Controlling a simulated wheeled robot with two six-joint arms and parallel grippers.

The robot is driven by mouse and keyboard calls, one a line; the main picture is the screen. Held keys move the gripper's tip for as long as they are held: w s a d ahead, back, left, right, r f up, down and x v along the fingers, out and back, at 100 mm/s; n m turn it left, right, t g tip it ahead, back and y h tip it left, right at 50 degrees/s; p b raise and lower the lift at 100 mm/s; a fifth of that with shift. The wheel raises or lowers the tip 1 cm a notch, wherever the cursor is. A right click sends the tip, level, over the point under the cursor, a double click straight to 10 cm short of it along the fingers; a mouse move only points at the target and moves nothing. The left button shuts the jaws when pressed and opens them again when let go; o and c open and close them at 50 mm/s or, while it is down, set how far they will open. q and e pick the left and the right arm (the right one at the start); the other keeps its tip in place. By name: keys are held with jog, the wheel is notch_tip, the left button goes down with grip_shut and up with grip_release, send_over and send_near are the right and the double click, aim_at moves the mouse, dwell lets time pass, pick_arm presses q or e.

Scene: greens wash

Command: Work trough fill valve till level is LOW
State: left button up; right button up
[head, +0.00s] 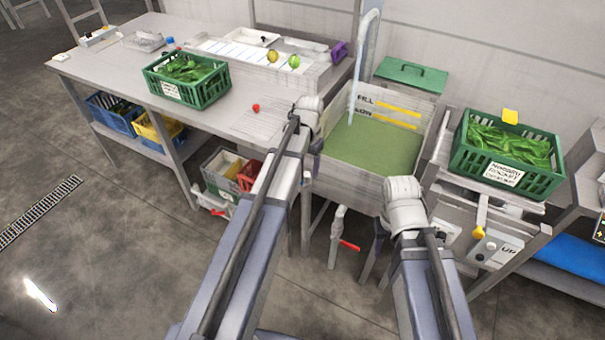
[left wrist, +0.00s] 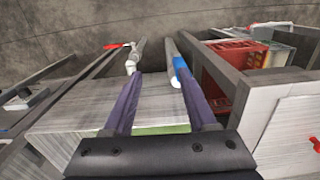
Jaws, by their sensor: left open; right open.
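The trough (head: 431,128) holds green water (head: 375,147). A pale pipe (head: 364,62) curves down into the trough. Below the front is a white valve with a red lever (head: 350,246). My left gripper (left wrist: 158,75) is open and empty, with purple fingers above the trough's edge; a red-levered pipe (left wrist: 131,62) and a blue-banded pipe (left wrist: 181,68) show beyond its tips. My right wrist (head: 404,200) is at the trough's front right; its fingers are mostly hidden.
A green crate of leaves (head: 186,92) stands on the left bench; another (head: 470,160) stands right of the trough. A control box marked UP (head: 496,250) is at the right. Crates (head: 222,172) sit under the bench.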

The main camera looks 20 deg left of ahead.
pick_arm(q)
jog(key=w+a, duration=0.2)
jog(key=a, duration=0.1)
jog(key=shift+a+r, duration=0.1)
jog(key=shift+s, duration=0.1)
notch_tip(320, 180, down, 8)
jog(key=b, duration=0.8)
jog(key=shift+r, duration=0.1)
grip_shut()
dwell(1.0)
